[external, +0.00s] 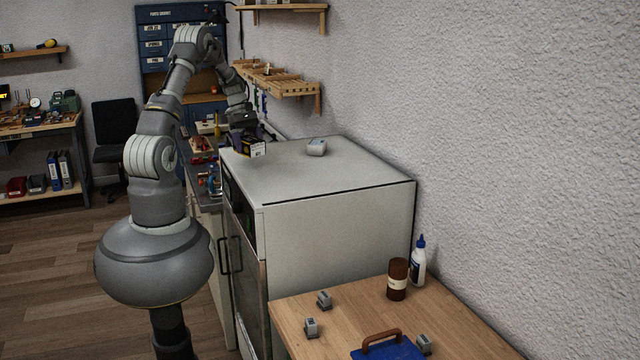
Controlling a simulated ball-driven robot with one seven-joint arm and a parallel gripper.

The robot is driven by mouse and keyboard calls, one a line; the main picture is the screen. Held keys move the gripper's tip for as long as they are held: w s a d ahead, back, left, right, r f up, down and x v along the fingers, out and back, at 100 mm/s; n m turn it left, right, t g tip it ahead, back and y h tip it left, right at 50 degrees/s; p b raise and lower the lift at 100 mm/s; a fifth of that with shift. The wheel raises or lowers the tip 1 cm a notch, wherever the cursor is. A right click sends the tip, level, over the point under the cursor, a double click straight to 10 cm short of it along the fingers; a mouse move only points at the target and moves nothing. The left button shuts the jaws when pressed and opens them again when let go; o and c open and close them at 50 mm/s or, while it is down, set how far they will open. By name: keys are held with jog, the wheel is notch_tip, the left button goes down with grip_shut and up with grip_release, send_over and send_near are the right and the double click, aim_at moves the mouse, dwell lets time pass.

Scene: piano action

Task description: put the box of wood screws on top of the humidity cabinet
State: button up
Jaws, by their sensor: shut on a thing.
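The humidity cabinet (310,180) is a large light grey cabinet with dark door handles, standing against the right wall. A small dark box with a yellow and white label, which looks like the box of wood screws (256,149), is at the far left edge of the cabinet top. My gripper (247,138) is shut on this box and reaches down from above. The fingers are small and partly hidden by the box. I cannot tell whether the box touches the cabinet top or hangs just above it.
The rest of the top is clear. A wooden table (300,305) in front holds a brown jar (397,279), a glue bottle (418,262), a blue case (388,349) and small grey blocks. Wall shelves hang behind.

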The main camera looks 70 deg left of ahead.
jog(key=w+a, duration=0.4)
jog(key=w+a+p, duration=0.1)
jog(key=w+a, duration=0.1)
jog(key=shift+w+a+f, duration=0.1)
jog(key=shift+w+f, duration=0.05)
jog(key=shift+f, duration=0.2)
jog(key=shift+w+a+f, duration=0.1)
jog(key=shift+f, duration=1.7)
jog(key=o, duration=1.4)
jog(key=shift+f, duration=0.1)
jog(key=v, duration=1.2)
jog(key=shift+p, duration=0.3)
